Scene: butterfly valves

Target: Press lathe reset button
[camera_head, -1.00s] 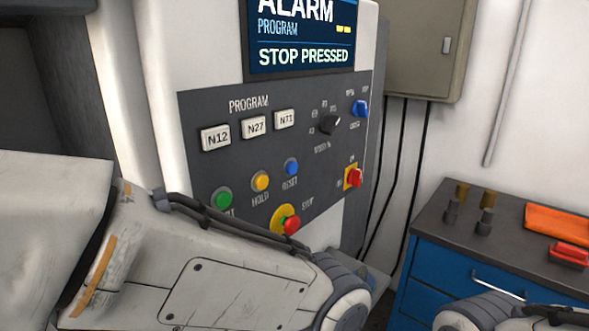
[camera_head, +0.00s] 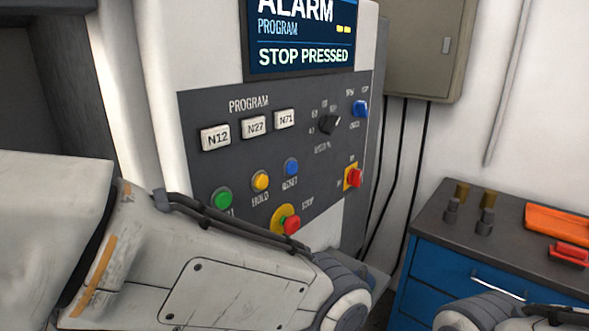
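The blue reset button (camera_head: 291,167) is on the lathe's dark control panel (camera_head: 235,175), with the label RESET under it. To its left are the yellow hold button (camera_head: 260,181) and a green button (camera_head: 221,198). Below it is the red stop button (camera_head: 291,225) on a yellow base. The screen (camera_head: 303,35) above reads ALARM, PROGRAM and STOP PRESSED. My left arm crosses the lower left, in front of the panel's bottom edge. Part of my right arm shows at the lower right. Neither gripper is in view.
White program keys (camera_head: 254,127), a black knob (camera_head: 330,124), a blue switch (camera_head: 360,108) and a red switch (camera_head: 355,177) are on the panel. A blue drawer cabinet (camera_head: 440,270) stands at right, with an orange object (camera_head: 556,218) on top. A wall box (camera_head: 425,50) hangs behind.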

